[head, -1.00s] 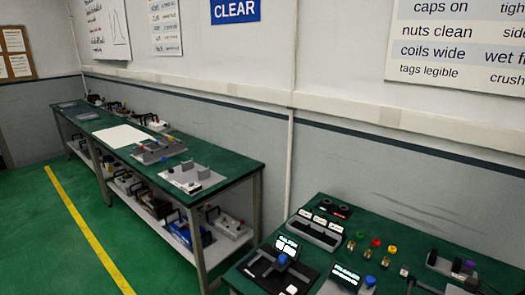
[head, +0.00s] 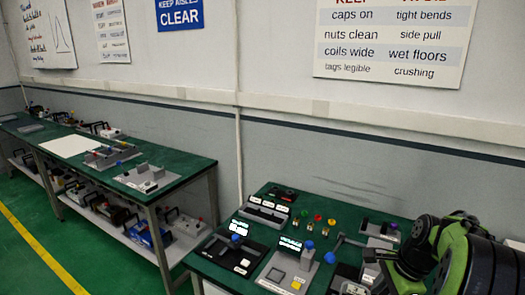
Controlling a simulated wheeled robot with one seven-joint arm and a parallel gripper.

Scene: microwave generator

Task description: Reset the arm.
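My arm, green and black, comes in at the lower right in the head view, over the right end of the near green-topped bench (head: 207,262). I see nothing clearly held. The arm hides part of the bench's right side.
A longer bench (head: 186,172) stands left along the wall. Green floor (head: 90,268) is clear at lower left.

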